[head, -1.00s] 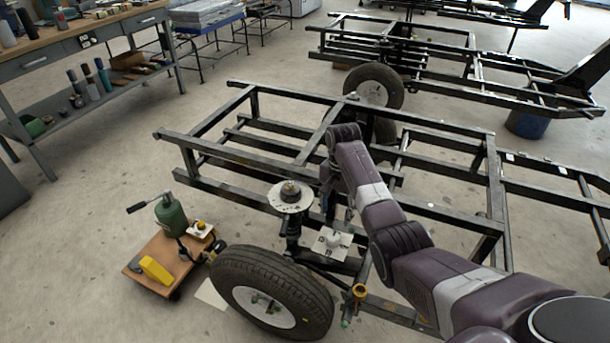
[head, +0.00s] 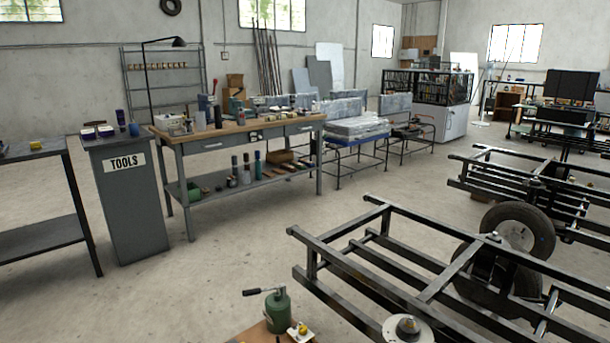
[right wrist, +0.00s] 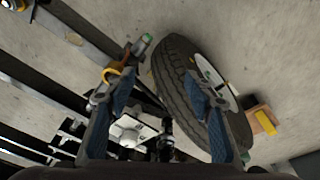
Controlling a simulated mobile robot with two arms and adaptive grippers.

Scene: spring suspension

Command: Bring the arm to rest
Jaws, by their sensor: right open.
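My right gripper (right wrist: 155,88) shows in the right wrist view with its two blue-padded fingers spread apart and nothing held between them. Beyond the fingers is a tyred wheel (right wrist: 175,75). I cannot tell the exact gap between the fingers and these parts. Neither of my arms shows in the head view now. The left gripper is in no view.
The black frame (head: 375,282) fills the lower right of the head view, with a round mount plate (head: 408,331) at its near side. A green jack (head: 278,312) stands left of it. A workbench (head: 222,140) and a tools cabinet (head: 132,205) stand behind. Open floor lies between.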

